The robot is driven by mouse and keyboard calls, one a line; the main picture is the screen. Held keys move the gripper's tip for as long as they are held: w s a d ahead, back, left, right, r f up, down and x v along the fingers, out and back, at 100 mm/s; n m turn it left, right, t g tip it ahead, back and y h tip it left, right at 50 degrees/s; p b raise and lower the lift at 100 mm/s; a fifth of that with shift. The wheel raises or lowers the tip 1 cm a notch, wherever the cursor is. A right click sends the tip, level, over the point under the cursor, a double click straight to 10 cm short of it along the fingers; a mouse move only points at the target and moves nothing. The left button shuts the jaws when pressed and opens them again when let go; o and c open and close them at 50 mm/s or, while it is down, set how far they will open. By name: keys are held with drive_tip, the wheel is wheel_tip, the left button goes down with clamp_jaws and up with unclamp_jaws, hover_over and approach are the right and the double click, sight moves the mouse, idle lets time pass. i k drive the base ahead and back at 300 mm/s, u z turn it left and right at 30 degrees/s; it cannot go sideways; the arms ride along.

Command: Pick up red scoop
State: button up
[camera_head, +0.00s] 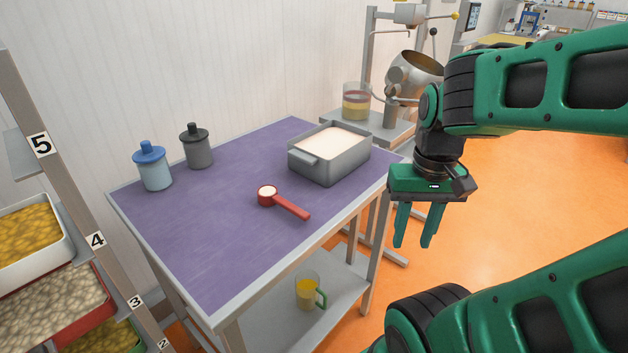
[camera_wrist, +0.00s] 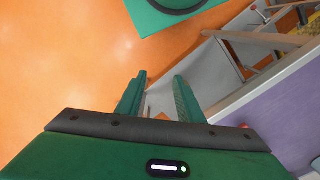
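The red scoop (camera_head: 284,201) lies on the purple table top, its bowl to the left with pale contents and its handle pointing to the lower right. My gripper (camera_head: 413,243) hangs to the right of the table, beyond its edge, with fingers pointing down. It is open and empty, well apart from the scoop. In the wrist view the two fingers (camera_wrist: 160,98) are spread with nothing between them. A small red bit at the right edge of the wrist view may be part of the scoop, but it is too small to tell.
On the purple table (camera_head: 213,238) stand a grey bin (camera_head: 325,167) of pale powder, a blue-lidded jar (camera_head: 154,168) and a dark jar (camera_head: 198,149). A jug (camera_head: 308,291) sits on the lower shelf. A numbered rack (camera_head: 70,200) stands left. The table's front left is clear.

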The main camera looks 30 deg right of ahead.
sight(268, 195)
drive_tip(key=z, duration=0.4)
drive_tip(key=k, duration=1.05)
drive_tip(key=z, duration=0.85)
drive_tip(key=i, duration=0.55)
drive_tip(key=u, duration=0.2)
